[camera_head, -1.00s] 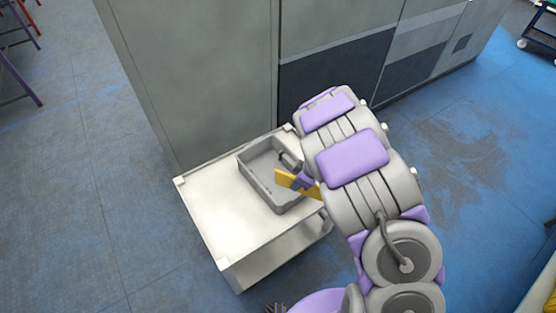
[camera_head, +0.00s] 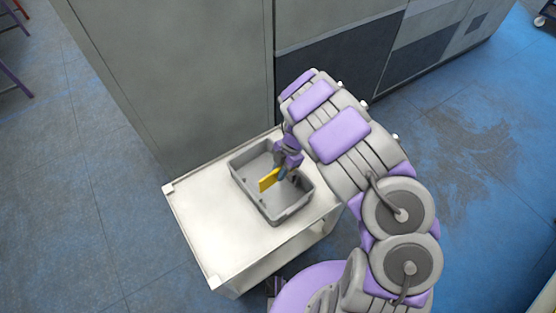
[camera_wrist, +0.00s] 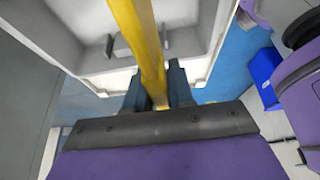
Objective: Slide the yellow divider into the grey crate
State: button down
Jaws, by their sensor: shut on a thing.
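The grey crate (camera_head: 250,197) stands open on a white table. My gripper (camera_head: 285,174) is shut on the yellow divider (camera_head: 268,180) over the middle of the crate. The divider is an upright flat panel, slanted across the crate in the head view. In the wrist view the divider (camera_wrist: 143,42) runs up from between the fingers (camera_wrist: 160,88), with pale crate walls (camera_wrist: 190,42) around its far part. I cannot tell whether its lower edge touches the crate floor. My gripper hides part of the crate's far right side.
The white table (camera_head: 200,215) has bare top to the left of the crate. A large grey cabinet (camera_head: 180,80) stands behind it. A blue object (camera_wrist: 265,75) shows at the right in the wrist view. Blue floor surrounds the table.

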jog(key=shift+d, duration=0.15)
jog(key=shift+s+f, duration=0.15)
jog(key=shift+f, duration=0.05)
jog(key=shift+a+f+b, duration=0.2)
jog(key=shift+f+b, duration=1.4)
jog(key=shift+f, duration=1.65)
jog(key=shift+a, duration=0.15)
